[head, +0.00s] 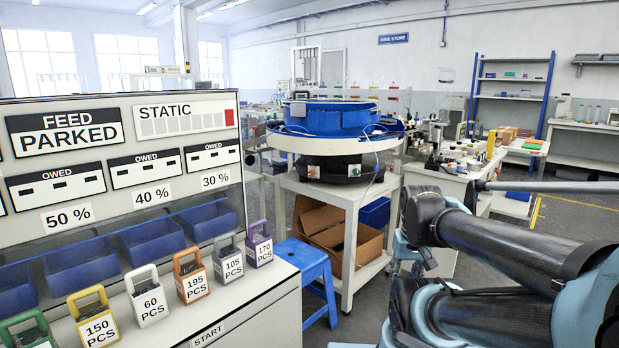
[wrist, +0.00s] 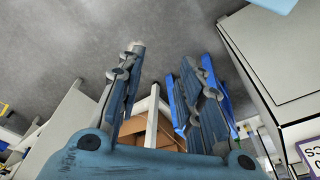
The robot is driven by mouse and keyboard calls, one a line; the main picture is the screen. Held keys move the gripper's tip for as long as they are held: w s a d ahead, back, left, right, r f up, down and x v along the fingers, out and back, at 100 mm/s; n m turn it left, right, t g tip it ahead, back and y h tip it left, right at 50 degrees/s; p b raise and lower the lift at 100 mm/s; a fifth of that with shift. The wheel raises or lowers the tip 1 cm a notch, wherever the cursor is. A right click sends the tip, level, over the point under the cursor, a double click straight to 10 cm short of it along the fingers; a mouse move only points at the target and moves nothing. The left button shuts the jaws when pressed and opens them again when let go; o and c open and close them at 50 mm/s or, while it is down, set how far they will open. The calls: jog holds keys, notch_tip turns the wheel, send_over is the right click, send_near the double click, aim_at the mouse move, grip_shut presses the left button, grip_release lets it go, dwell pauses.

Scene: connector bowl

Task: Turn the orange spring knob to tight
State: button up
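A blue bowl feeder (head: 330,118) stands on a white stand in the middle of the head view. Its dark base (head: 335,188) carries a small orange knob (head: 312,171) at the left of its front and a small green knob (head: 354,170) to the right. The orange knob is too small to tell its setting, and I cannot make it out in the wrist view. My gripper (wrist: 168,55) is open in the wrist view, its fingers apart with nothing between them. My arm fills the right of the head view, and the gripper cannot be made out there.
A grey panel (head: 75,105) reading FEED PARKED and STATIC stands at left, with blue bins and several labelled, handled blocks before it. A blue stool (head: 302,258) stands before the feeder stand (head: 349,225). Cardboard boxes (head: 325,222) sit within the stand.

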jog(key=shift+w+d, duration=0.1)
jog(key=shift+d, duration=0.1)
jog(key=o, duration=0.3)
jog(key=w+d+r+n+t+h, duration=0.15)
jog(key=w+r+n, duration=0.25)
jog(key=w, duration=0.4)
jog(key=w+d+r+n+h, duration=0.1)
jog(key=w+r+n+h, duration=0.1)
jog(key=w+r+n, duration=0.35)
jog(key=w+a+r+n+t+h, duration=0.1)
jog(key=w+a+n+t+h, duration=0.15)
jog(key=w, duration=0.75)
jog(key=w+a+r+n+t+h, duration=0.15)
jog(key=w+a+n, duration=0.25)
jog(key=w, duration=0.6)
jog(key=n+t+y, duration=0.2)
jog(key=n+t, duration=0.8)
jog(key=n, duration=0.7)
send_near(311, 175)
jog(key=shift+g, duration=0.25)
jog(key=x, duration=1)
jog(key=shift+w+a+r, duration=0.1)
jog(key=shift+w+r, duration=0.05)
jog(key=shift+r, duration=0.05)
